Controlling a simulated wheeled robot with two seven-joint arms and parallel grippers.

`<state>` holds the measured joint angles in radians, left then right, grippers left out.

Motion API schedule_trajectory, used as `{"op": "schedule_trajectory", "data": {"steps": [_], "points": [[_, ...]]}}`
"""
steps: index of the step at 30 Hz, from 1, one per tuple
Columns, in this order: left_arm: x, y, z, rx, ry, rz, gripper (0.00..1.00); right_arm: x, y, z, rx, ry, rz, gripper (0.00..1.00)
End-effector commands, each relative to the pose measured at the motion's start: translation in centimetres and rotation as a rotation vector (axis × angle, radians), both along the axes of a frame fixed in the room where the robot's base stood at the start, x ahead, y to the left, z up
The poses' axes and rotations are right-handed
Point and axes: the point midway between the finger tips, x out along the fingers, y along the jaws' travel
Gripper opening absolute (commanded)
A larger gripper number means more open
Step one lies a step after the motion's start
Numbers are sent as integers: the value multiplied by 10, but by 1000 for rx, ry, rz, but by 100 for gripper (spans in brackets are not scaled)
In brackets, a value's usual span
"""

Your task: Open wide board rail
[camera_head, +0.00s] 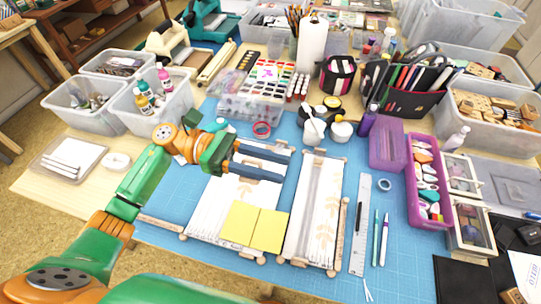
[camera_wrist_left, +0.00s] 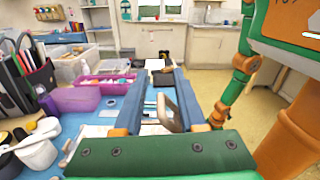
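The wide board (camera_head: 208,213) lies on the blue mat, with white paper strips and two yellow notes (camera_head: 255,226) on it. Its near rail (camera_head: 222,246) runs along the front with round wooden knobs. Its far end is partly hidden by my left gripper. My left gripper (camera_head: 288,165) reaches in from the left over that far end, fingers apart and pointing right. My right gripper is not in view.
A narrower board (camera_head: 314,207) lies just right of the wide one. A ruler (camera_head: 361,222) and pens lie farther right. Clear mat lies left of the board.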

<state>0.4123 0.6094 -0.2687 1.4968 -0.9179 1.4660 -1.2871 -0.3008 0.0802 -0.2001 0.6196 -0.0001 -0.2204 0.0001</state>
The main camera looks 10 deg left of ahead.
Motion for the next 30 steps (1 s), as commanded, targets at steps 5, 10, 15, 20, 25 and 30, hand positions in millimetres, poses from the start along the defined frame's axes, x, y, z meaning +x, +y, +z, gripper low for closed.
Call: {"op": "schedule_trajectory", "data": {"steps": [5,10,15,20,25,30], "points": [[0,0,-1,0,0,0,40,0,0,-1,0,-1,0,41],[0,0,-1,1,1,1,0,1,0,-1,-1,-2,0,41],[0,0,-1,0,1,1,0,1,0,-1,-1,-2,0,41],[0,0,-1,0,1,1,0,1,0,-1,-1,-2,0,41],[0,0,-1,1,1,1,0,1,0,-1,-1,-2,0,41],[0,0,-1,1,0,1,0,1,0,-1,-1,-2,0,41]]}}
